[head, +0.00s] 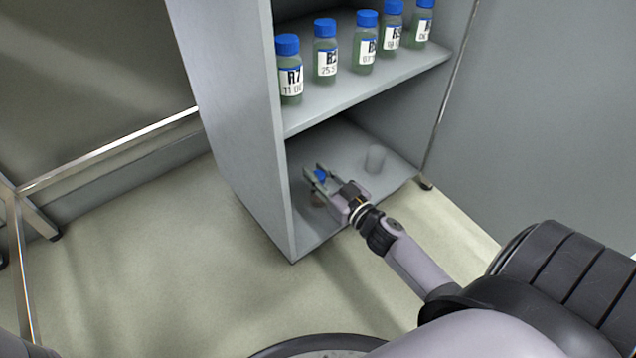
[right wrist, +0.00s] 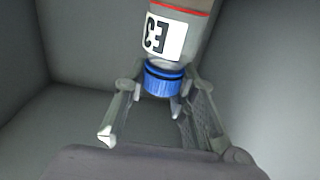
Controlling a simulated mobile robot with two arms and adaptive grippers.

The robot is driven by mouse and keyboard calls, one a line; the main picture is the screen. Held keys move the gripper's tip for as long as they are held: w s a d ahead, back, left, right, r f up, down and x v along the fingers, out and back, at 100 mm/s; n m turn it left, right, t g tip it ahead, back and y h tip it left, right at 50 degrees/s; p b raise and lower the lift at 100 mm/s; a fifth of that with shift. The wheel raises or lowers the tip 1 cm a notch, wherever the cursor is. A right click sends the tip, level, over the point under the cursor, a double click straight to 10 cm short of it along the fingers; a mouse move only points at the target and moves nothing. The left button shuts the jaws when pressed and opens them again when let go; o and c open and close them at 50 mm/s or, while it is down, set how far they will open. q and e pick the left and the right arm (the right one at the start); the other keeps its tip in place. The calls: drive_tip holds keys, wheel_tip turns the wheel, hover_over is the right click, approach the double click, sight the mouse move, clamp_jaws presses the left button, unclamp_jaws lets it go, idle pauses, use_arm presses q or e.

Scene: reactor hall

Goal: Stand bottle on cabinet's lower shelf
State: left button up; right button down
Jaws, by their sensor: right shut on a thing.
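My right gripper (head: 318,173) reaches into the lower compartment of the grey cabinet (head: 238,125). It is shut on a bottle with a blue cap (head: 321,176); in the head view the fingers hide much of the bottle. In the right wrist view the bottle's blue cap (right wrist: 163,80) sits between the fingers, and the body with a white label and a red line extends away from the gripper. The bottle is over the lower shelf (head: 400,172), near its left side. Whether its base touches the shelf I cannot tell. My left gripper is not in view.
Several blue-capped bottles stand in a row on the upper shelf (head: 350,92), above my arm. The cabinet's left side panel is close to the held bottle. Metal frame legs (head: 12,200) stand at the left.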

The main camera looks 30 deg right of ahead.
drive_tip(key=shift+f, duration=0.35)
drive_tip(key=shift+f, duration=0.15)
drive_tip(key=c, duration=1.3)
unclamp_jaws()
